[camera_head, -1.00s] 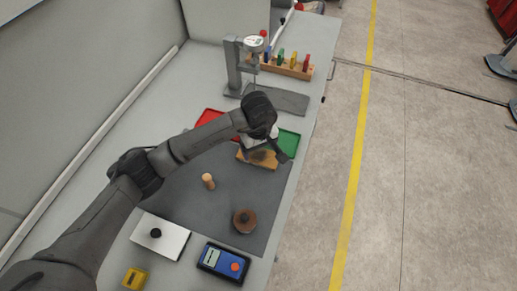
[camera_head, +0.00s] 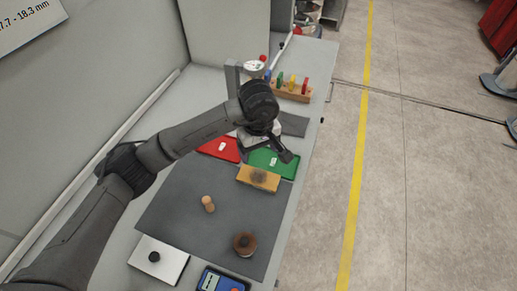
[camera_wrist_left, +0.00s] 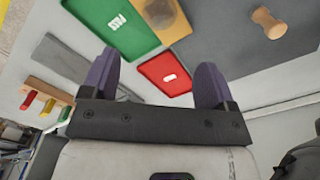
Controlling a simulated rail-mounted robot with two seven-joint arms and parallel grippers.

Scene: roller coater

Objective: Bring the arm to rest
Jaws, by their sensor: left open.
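My left arm comes in from the left over the bench. Its gripper (camera_head: 282,153) hangs above the green tray, on the far side of the wooden block. In the left wrist view its two purple fingers (camera_wrist_left: 156,72) are spread apart with nothing between them. The tan wooden block (camera_head: 258,179) has a dark round patch on top and lies apart from the gripper. It also shows at the top of the left wrist view (camera_wrist_left: 165,15). My right gripper is not in view.
A green tray (camera_head: 285,168) and a red tray (camera_head: 210,149), each with a white label, lie near the block. A wooden peg (camera_head: 208,204) and a brown round knob (camera_head: 245,244) stand on the grey mat (camera_head: 170,215). A dial gauge stand (camera_head: 232,78) and a colored rack (camera_head: 292,94) are behind.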

